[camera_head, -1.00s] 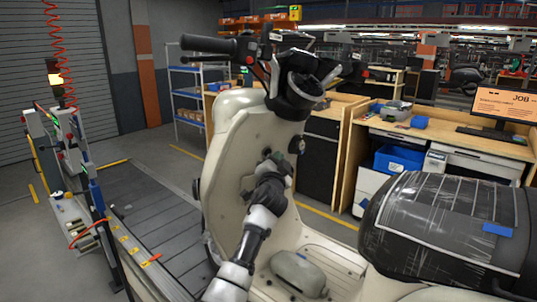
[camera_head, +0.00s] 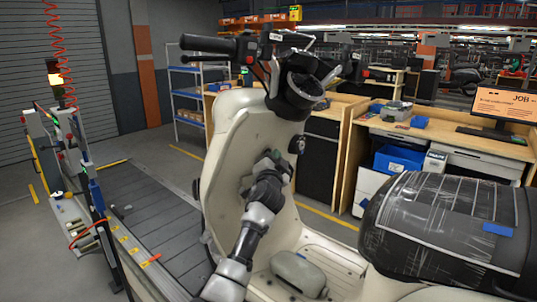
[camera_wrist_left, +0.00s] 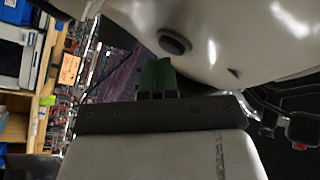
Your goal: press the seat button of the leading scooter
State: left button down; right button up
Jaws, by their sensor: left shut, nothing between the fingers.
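The cream scooter (camera_head: 222,175) stands upright on the slat conveyor, with its handlebar at the top and a plastic-wrapped black seat (camera_head: 440,225) at right. My left gripper (camera_head: 274,156) is shut and empty, in front of the inner side of the scooter's front panel. In the left wrist view its green fingertips (camera_wrist_left: 157,66) are together, just below and left of a dark oval button (camera_wrist_left: 174,43) on a cream panel. I cannot tell whether they touch the panel. A dark round part (camera_head: 297,145) shows right of the gripper in the head view. My right gripper is not in view.
The conveyor slats (camera_head: 150,205) run along the scooter's left. A workbench (camera_head: 440,140) with a blue bin (camera_head: 398,159) and a monitor (camera_head: 503,105) stands behind right.

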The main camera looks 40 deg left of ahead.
pick_arm(q)
jog(key=shift+w+a+r, duration=0.1)
jog(key=shift+a, duration=0.35)
dwell(0.3)
jog(key=shift+d, duration=0.1)
jog(key=shift+s+d+f, duration=0.2)
jog(key=shift+s+d, duration=0.05)
jog(key=shift+d, duration=0.5)
jog(key=shift+d, duration=0.1)
jog(key=d, duration=0.1)
jog(key=d+b, duration=0.1)
jog(key=d, duration=0.1)
jog(key=s+d+f, duration=0.1)
jog(key=shift+s+d, duration=0.1)
jog(key=shift+d, duration=0.2)
dwell(0.4)
